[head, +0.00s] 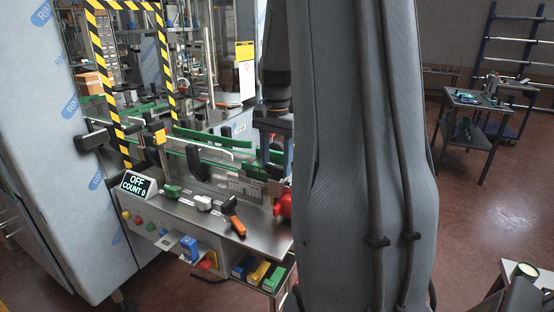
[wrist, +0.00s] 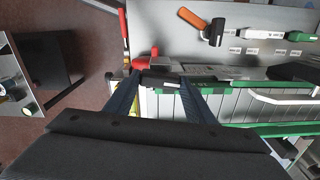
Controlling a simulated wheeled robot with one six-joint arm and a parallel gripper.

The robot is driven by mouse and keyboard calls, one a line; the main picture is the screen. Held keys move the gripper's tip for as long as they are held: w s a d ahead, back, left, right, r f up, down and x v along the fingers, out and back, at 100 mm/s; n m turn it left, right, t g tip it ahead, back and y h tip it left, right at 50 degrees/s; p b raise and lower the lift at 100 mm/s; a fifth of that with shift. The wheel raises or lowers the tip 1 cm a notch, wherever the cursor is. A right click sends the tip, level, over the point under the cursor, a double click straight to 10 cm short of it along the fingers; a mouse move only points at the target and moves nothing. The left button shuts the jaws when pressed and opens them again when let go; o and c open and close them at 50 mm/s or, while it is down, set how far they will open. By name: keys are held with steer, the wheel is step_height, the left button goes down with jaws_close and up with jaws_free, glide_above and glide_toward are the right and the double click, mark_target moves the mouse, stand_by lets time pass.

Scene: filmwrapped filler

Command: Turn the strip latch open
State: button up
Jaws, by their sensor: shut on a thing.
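My gripper (wrist: 160,80) reaches down in the wrist view with its two dark blue fingers on either side of a dark bar, which I take to be the strip latch (wrist: 158,74). The jaws are shut on it at the end of a green-edged strip (wrist: 171,84) with a white label. A red part (wrist: 146,59) sits just beyond the fingertips. In the head view my gripper (head: 272,150) is low over the right end of the machine, partly hidden by my arm. The red part (head: 285,204) shows below it. The latch's exact angle cannot be told.
A display (head: 138,185) reads OFF, COUNT 0. A striped yellow-black frame (head: 170,62) and green guide rails (head: 215,140) stand behind.

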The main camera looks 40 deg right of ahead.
mark_target(276, 165)
steer(key=shift+n, duration=0.7)
steer(key=shift+p, duration=0.3)
steer(key=o, duration=1)
steer(key=shift+o, duration=0.2)
steer(key=shift+r, duration=0.1)
step_height(276, 165, up, 8)
steer(key=shift+f+b, duration=0.15)
steer(key=shift+b, duration=1.1)
